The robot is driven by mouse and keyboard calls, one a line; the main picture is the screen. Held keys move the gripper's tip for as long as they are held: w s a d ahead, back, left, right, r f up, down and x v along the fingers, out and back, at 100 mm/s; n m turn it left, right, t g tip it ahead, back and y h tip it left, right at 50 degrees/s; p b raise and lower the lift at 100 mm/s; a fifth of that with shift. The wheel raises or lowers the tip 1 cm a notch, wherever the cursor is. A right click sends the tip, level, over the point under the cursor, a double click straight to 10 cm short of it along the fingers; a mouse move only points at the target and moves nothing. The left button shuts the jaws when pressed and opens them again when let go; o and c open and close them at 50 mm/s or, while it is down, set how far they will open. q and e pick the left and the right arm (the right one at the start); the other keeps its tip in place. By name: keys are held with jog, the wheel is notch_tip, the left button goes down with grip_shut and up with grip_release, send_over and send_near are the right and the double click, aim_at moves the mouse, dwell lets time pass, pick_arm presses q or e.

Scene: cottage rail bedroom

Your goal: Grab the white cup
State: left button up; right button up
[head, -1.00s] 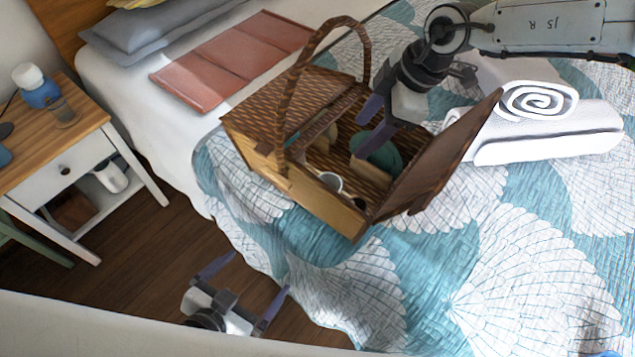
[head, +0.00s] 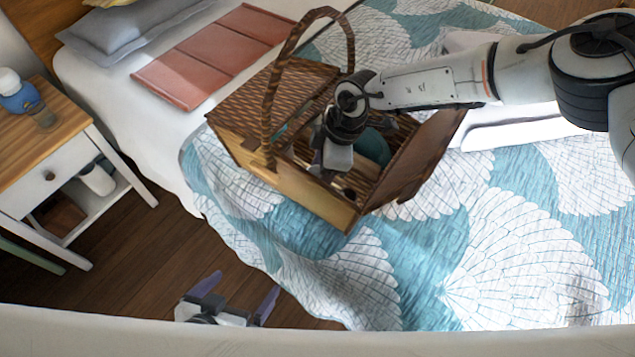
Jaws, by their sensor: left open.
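The white cup is inside the open wicker basket (head: 240,112) on the bed. My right gripper now covers its place, and I cannot clearly make the cup out. My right gripper (head: 328,172) reaches down into the basket's open half, just right of the tall arched handle (head: 270,110). Its fingertips are hidden, so I cannot tell whether it is open or shut or touches the cup. A dark green item (head: 374,146) shows beside it in the basket. My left gripper (head: 246,284) is open and empty, low in front of the bed over the floor.
The basket's raised lid (head: 425,155) stands to the right of my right gripper. White rolled towels (head: 520,127) lie behind my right arm. A nightstand (head: 60,155) with a blue bottle (head: 20,97) stands left. The near bed cover (head: 420,265) is clear.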

jog(key=shift+s+a+f, duration=0.15)
jog(key=shift+s+f, duration=0.1)
jog(key=c, duration=0.8)
jog(key=shift+c, duration=0.2)
